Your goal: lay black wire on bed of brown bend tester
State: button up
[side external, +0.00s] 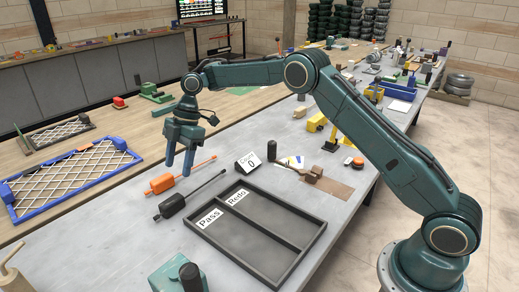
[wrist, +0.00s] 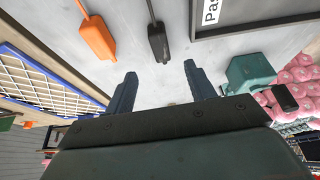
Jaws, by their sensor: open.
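The black wire (side external: 172,206) lies on the grey table, a thin dark rod with a thick block-shaped end, beside a similar orange piece (side external: 163,183). In the wrist view the black piece's thick end (wrist: 158,45) lies beyond and between my fingertips. My gripper (side external: 179,168) points down with its fingers apart and empty, above the table near the thick ends of both pieces. It also shows in the wrist view (wrist: 160,72). A small brown device (side external: 313,173), which looks like the bend tester, stands at the far side of the tray; its bed is too small to make out.
A dark two-part tray (side external: 300,222) labelled Pass and Redo lies right of the black wire. A small sign reading 0 (side external: 248,163) stands behind it. A teal box (side external: 168,272) is at the front. A blue-framed mesh (side external: 70,178) lies left.

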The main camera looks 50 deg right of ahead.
aim_at(172, 199)
jog(key=shift+x, duration=3.05)
jog(key=shift+x, duration=2.6)
jog(key=c, duration=1.1)
jog(key=shift+r, duration=0.1)
jog(key=shift+c, duration=0.2)
jog(key=shift+r, duration=5)
